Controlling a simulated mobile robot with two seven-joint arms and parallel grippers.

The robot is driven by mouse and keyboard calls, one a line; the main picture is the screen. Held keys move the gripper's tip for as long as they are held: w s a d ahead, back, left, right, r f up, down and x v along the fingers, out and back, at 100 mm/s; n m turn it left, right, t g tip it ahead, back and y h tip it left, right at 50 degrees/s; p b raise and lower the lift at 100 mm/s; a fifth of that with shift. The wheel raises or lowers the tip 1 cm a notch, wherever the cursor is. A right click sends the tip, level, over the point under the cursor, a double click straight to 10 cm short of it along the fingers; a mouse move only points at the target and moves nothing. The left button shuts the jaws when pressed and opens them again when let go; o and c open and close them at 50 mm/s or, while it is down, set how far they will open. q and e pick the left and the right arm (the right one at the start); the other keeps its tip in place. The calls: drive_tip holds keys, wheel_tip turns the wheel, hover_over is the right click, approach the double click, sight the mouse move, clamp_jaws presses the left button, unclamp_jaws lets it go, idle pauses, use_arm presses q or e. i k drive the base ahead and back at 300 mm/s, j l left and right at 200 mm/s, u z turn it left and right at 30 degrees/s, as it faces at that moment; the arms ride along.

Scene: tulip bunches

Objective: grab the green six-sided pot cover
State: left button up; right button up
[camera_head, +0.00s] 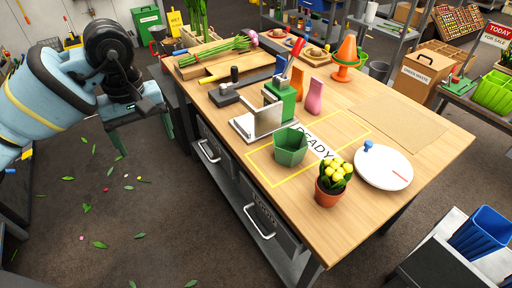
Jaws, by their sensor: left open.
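The green six-sided pot cover (291,147) stands on the wooden table (434,135), inside a yellow-outlined area beside the word READY. It looks upright, with its open top facing up. My left gripper (143,140) hangs over the floor off the table's left side, well apart from the pot cover. Its fingers are spread and nothing shows between them. My right gripper is out of view.
A yellow-flowered pot (327,197) stands close to the pot cover's lower right. A green lever press (279,99) stands just behind it, near a pink vase (314,97). A white turntable (384,172) lies to the right. Drawer handles (257,222) stick out along the table's near left side.

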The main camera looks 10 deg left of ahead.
sight(290, 145)
drive_tip(key=i+l+z, duration=0.15)
drive_tip(key=z, duration=0.25)
drive_tip(key=i+l+z, duration=0.1)
drive_tip(key=z, duration=0.35)
drive_tip(key=i, duration=0.1)
